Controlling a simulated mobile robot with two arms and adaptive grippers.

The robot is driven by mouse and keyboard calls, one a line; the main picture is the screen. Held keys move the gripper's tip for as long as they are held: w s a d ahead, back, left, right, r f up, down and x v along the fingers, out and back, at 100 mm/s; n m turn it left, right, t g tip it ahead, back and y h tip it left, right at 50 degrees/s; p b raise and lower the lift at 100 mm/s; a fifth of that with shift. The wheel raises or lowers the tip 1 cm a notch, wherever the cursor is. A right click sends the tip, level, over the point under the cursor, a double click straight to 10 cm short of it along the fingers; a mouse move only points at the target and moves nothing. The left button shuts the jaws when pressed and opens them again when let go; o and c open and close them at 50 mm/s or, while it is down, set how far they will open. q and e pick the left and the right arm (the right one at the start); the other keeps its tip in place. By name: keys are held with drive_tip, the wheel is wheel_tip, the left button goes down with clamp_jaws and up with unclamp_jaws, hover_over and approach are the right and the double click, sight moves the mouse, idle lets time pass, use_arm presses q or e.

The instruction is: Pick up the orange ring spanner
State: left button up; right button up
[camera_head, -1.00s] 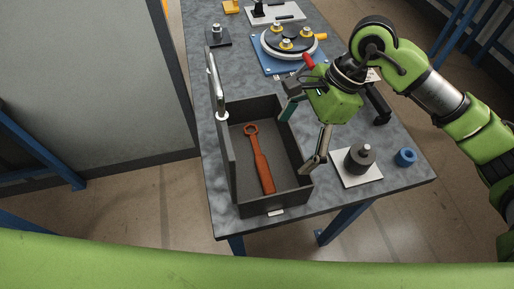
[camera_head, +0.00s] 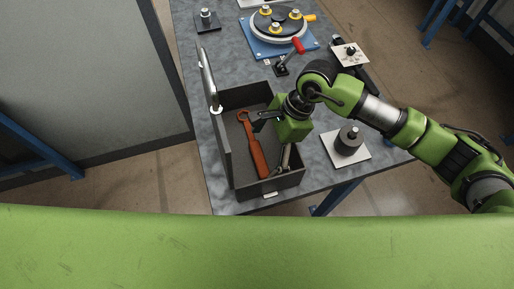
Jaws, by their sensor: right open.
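The orange ring spanner (camera_head: 255,150) lies in the open dark toolbox (camera_head: 233,102), its ring end toward the back and its handle toward the front. My right gripper (camera_head: 270,148) is open and reaches down over the right side of the box. One finger shows near the ring end, the other near the box's front right. The gripper looks empty; I cannot tell whether a finger touches the spanner. My left gripper is not in view.
A dark cylinder on a white plate (camera_head: 361,153) is to the right. A blue base with a round fixture (camera_head: 262,47) and a red-handled lever (camera_head: 297,46) stand behind.

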drive_tip(key=shift+x, duration=0.95)
drive_tip(key=shift+a+f, duration=0.15)
drive_tip(key=shift+f, duration=0.1)
drive_tip(key=c, duration=0.9)
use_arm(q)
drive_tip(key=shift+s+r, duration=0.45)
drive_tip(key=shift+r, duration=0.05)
use_arm(e)
drive_tip(key=shift+c, duration=0.2)
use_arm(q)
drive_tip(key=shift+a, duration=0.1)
use_arm(e)
drive_tip(key=shift+r, duration=0.15)
